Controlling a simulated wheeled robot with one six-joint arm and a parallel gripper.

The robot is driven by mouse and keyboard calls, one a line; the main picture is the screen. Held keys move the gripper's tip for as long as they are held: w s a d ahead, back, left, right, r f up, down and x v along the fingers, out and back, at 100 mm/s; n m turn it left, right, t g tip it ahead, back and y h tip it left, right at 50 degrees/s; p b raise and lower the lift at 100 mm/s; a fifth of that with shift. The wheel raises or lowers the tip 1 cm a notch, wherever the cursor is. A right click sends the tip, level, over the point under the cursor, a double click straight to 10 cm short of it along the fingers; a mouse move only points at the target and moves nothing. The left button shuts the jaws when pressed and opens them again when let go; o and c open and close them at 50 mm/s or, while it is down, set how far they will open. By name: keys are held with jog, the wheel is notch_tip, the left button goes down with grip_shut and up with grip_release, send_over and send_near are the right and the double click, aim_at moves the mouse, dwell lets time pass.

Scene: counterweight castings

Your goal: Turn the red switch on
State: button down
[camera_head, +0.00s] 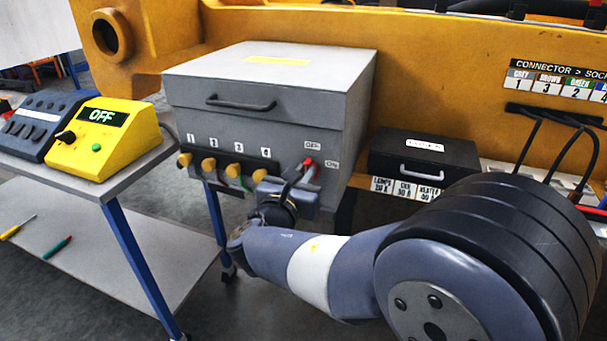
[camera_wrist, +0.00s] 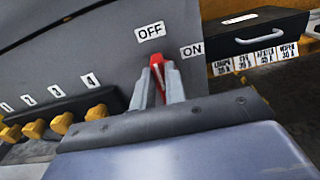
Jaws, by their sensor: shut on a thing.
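The red switch (camera_head: 309,164) is a small lever on the front of the grey box (camera_head: 262,120), beside the OFF and ON labels. In the wrist view the red switch (camera_wrist: 157,66) stands between my two fingers, its tip just below the OFF label (camera_wrist: 150,32) and left of the ON label (camera_wrist: 193,50). My gripper (camera_head: 298,177) is shut on the switch; in the wrist view my gripper (camera_wrist: 159,88) has a finger on each side of it. The fingers hide the switch's lower part.
Several yellow knobs (camera_head: 208,166) line the box front, left of the switch. A black case (camera_head: 423,155) with a handle stands to the right. A yellow unit (camera_head: 103,138) reading OFF sits on the cart (camera_head: 133,176) at left.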

jog(key=shift+f+b, duration=0.1)
jog(key=shift+b, duration=0.25)
jog(key=m+b, duration=0.4)
jog(key=b, duration=0.2)
jog(key=d+f+m+b, duration=0.1)
jog(key=m+b, duration=0.4)
jog(key=b, duration=0.1)
jog(key=m+b, duration=0.5)
jog(key=b, duration=0.1)
jog(key=shift+s+d+f, duration=0.3)
jog(key=shift+f, duration=0.05)
jog(key=m+b, duration=0.3)
jog(key=b, duration=0.1)
jog(key=shift+m, duration=0.4)
jog(key=c, duration=1.4)
grip_release()
jog(key=shift+c, duration=0.2)
jog(key=p+v, duration=0.1)
jog(key=v, duration=0.9)
jog(key=shift+s+p, duration=0.4)
